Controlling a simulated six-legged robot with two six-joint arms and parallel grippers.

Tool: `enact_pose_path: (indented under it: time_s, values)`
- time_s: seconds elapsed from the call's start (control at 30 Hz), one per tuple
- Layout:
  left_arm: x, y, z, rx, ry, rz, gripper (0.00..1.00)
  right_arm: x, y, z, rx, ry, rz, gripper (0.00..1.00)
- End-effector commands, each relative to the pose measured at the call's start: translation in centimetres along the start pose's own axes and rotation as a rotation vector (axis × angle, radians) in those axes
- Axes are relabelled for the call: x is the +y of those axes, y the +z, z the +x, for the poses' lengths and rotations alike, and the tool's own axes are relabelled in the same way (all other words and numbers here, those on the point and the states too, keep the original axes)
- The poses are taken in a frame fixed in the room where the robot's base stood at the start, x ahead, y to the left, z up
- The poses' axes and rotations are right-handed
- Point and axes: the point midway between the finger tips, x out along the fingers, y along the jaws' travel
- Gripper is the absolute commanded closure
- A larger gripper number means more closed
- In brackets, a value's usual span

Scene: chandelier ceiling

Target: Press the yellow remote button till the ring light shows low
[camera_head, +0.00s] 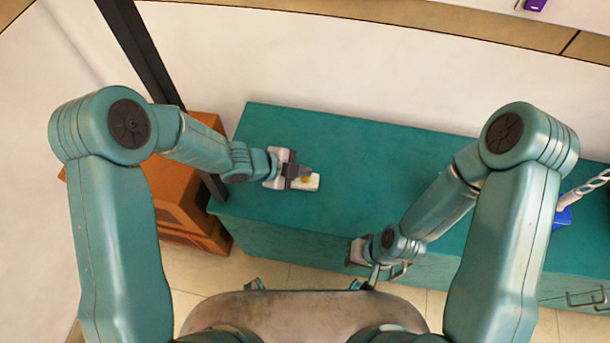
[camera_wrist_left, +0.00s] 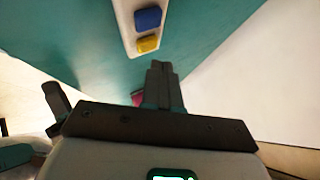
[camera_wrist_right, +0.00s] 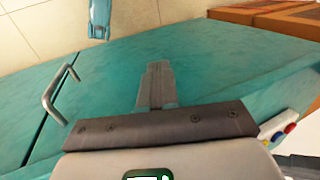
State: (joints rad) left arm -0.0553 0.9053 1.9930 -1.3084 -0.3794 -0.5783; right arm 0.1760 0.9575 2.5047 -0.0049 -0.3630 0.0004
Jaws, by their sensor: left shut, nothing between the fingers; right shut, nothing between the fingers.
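The white remote lies on the teal cabinet top, under my left gripper in the head view (camera_head: 313,183). The left wrist view shows its blue button (camera_wrist_left: 148,18) and yellow button (camera_wrist_left: 148,43). My left gripper (camera_wrist_left: 160,68) is shut and empty, its tips just below the yellow button in that picture; contact cannot be told. In the head view my left gripper (camera_head: 303,173) partly covers the remote. My right gripper (camera_wrist_right: 158,68) is shut and empty, by the cabinet's front. A white body with red and blue buttons (camera_wrist_right: 291,128), apparently the remote, shows there. No ring light is visible.
The teal cabinet (camera_head: 340,150) has a broad clear top and handles (camera_wrist_right: 60,85) on its front. An orange-brown wooden piece (camera_head: 180,185) and a dark post (camera_head: 150,50) stand at the left. A blue object (camera_head: 563,217) is at the right, partly behind my arm.

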Motion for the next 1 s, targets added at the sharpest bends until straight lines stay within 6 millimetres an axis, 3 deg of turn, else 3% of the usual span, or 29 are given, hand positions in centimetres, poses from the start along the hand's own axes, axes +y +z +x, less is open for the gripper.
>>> enact_pose_path:
  time_s: [1.0]
  values:
    - [0.43, 0.43, 0.60, 0.000, 0.000, 0.000, 1.00, 0.25, -0.01, 0.70, 0.000, 0.000, 0.000, 1.00]
